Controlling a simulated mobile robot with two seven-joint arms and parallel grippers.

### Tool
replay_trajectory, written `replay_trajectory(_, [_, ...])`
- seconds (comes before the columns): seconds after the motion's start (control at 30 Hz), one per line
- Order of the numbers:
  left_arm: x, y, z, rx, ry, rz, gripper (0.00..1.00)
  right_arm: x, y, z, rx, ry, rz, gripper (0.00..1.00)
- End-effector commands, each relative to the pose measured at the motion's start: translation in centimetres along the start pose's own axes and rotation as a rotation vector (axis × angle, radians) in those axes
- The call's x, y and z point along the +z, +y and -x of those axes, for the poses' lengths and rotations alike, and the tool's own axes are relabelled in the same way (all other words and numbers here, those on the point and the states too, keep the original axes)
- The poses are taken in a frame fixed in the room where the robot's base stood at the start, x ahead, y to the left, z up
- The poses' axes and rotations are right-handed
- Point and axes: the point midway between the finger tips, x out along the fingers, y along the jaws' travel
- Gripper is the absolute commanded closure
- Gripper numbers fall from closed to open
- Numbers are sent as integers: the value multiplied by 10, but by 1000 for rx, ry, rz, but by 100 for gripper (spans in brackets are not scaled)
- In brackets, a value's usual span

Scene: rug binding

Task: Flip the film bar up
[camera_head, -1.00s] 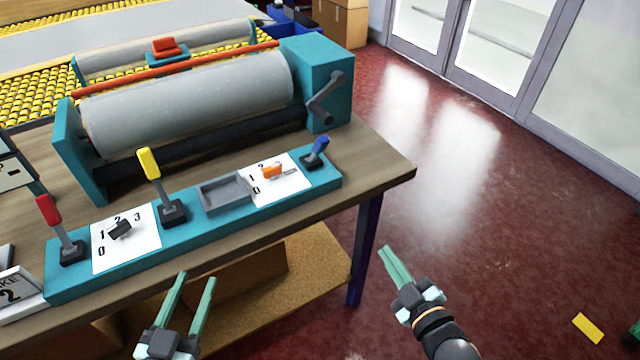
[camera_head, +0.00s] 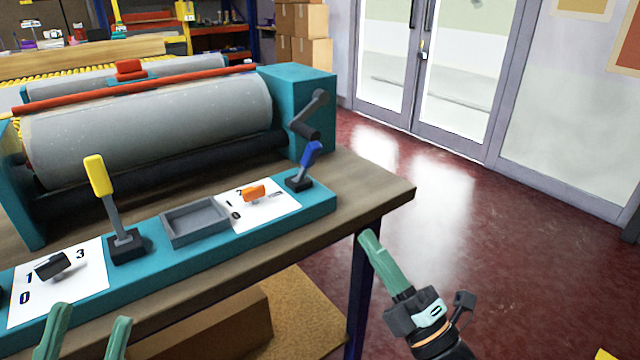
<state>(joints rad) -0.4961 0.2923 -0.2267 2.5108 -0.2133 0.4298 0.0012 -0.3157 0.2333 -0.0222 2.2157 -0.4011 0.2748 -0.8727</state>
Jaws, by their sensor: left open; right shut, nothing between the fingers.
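A red bar (camera_head: 190,83) runs lengthwise along the top of the large grey roller (camera_head: 150,125) on the teal machine. A red block-shaped handle (camera_head: 130,69) stands just behind the bar. I cannot tell for sure which part is the film bar. My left gripper (camera_head: 88,336) is open and empty at the bottom left, in front of the teal control panel. My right gripper (camera_head: 370,240) is shut and empty, in front of the table's right end. Both are well apart from the bar.
The teal panel (camera_head: 325,202) carries a yellow lever (camera_head: 98,175), a blue lever (camera_head: 311,153), a black knob (camera_head: 52,266), an orange knob (camera_head: 253,192) and a grey tray (camera_head: 195,240). A dark crank (camera_head: 308,115) sticks out at the machine's right. Red floor (camera_head: 450,260) is free at right.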

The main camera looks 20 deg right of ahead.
Motion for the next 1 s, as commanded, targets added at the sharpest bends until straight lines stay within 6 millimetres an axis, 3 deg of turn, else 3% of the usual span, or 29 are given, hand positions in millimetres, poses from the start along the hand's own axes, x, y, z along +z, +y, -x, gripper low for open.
replay_trajectory(0.27, [0,0,0,0,-1,0,50,0,0,-1,-1,0,-1,100])
replay_trajectory(0.43, [0,0,-1,0,-2,0,50,0,1,-12,1,0,-2,100])
replay_trajectory(1.0, [0,0,0,0,-2,-1,50,0,1,-102,1,0,-2,100])
